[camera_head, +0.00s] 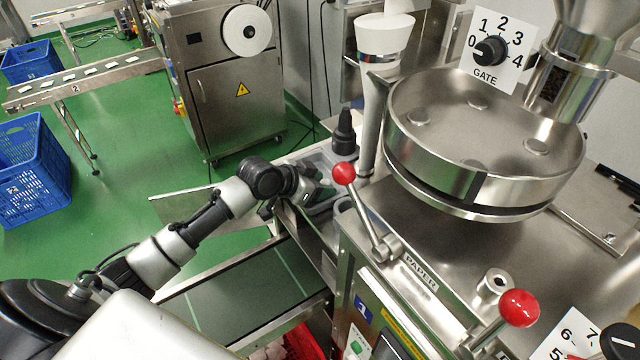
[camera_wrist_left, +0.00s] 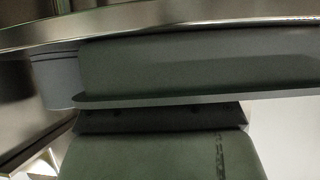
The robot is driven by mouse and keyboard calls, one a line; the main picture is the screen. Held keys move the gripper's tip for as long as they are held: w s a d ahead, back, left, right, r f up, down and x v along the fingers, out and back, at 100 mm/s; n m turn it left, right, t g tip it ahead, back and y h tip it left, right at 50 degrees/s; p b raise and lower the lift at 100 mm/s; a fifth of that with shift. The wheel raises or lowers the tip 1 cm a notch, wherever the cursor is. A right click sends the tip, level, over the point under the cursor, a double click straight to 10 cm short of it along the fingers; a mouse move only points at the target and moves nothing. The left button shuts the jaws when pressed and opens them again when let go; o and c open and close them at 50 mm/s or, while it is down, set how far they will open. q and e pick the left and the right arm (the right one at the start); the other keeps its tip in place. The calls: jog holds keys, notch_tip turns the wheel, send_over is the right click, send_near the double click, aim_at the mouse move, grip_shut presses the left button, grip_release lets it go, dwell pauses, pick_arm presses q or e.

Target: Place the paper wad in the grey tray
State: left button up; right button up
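My left gripper (camera_head: 308,186) is at the narrow ledge on the left side of the steel machine, below the black-topped post. Its fingers are too small and hidden to tell open from shut. In the left wrist view, a grey, flat-walled thing with a projecting rim (camera_wrist_left: 200,68), possibly the grey tray, fills the upper middle, very close to the camera. A broad grey-green surface (camera_wrist_left: 150,155) lies below it; I cannot tell what it is. I cannot make out the paper wad in either view. My right gripper is not in view.
A red-knobbed lever (camera_head: 344,174) stands just right of the left gripper. A round steel pan (camera_head: 480,130) sits on the machine. A belt (camera_head: 245,290) runs below my left arm. A blue crate (camera_head: 32,170) stands on the open green floor at left.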

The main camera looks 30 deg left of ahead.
pick_arm(q)
jog(key=shift+o, duration=0.3)
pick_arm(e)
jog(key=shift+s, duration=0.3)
pick_arm(q)
jog(key=shift+r, duration=0.2)
jog(key=b+v, duration=0.1)
jog(key=v, duration=1.1)
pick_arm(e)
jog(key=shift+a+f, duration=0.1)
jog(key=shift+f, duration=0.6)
pick_arm(q)
jog(key=shift+f, duration=0.15)
